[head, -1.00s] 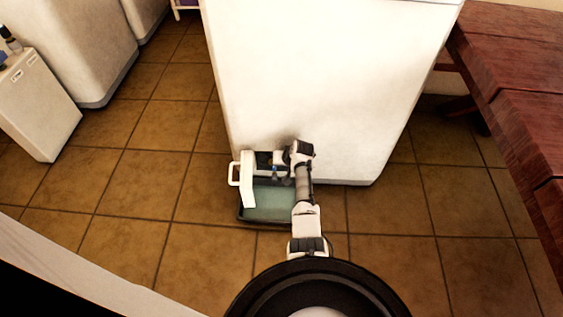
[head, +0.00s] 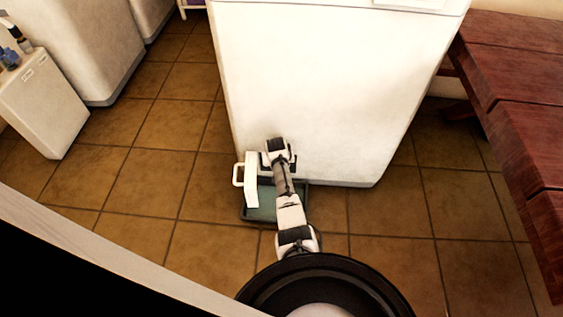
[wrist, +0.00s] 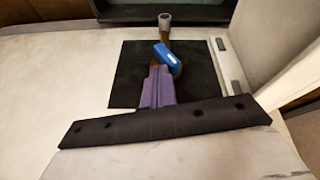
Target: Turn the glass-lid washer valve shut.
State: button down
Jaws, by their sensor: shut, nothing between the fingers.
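In the wrist view, the valve's blue handle (wrist: 167,58) sits slanted in front of a dark square recess, below a grey-tipped pipe (wrist: 165,22). My gripper (wrist: 158,70) shows there as purple fingers, shut and empty. Their tips are at the handle's lower end, overlapping it in the picture; I cannot tell whether they touch. In the head view, a low unit with a greenish glass lid (head: 262,207) and a white side with a handle (head: 251,180) stands on the floor. My arm reaches over it and hides the valve and my fingertips.
A tall white cabinet-like body (head: 330,90) stands directly behind the low unit. A red wooden table (head: 515,110) is at right. A small white box (head: 45,105) with bottles stands at left. Tiled floor (head: 140,190) is clear to the left.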

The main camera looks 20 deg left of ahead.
jog(key=shift+s+a, duration=0.2)
jog(key=shift+a, duration=0.65)
jog(key=shift+s+a+f+b, duration=0.2)
jog(key=shift+a+b, duration=0.15)
jog(key=shift+a, duration=0.2)
jog(key=shift+a+f, duration=0.1)
jog(key=shift+a, duration=0.05)
notch_tip(320, 180, up, 7)
jog(key=p, duration=0.6)
jog(key=s+a+r, duration=0.1)
jog(key=a, duration=0.1)
jog(key=s+a+r, duration=0.1)
jog(key=s+a, duration=0.3)
jog(key=shift+r, duration=0.4)
jog(key=shift+s+a+r, duration=0.25)
jog(key=shift+s+a, duration=0.1)
jog(key=shift+s, duration=0.1)
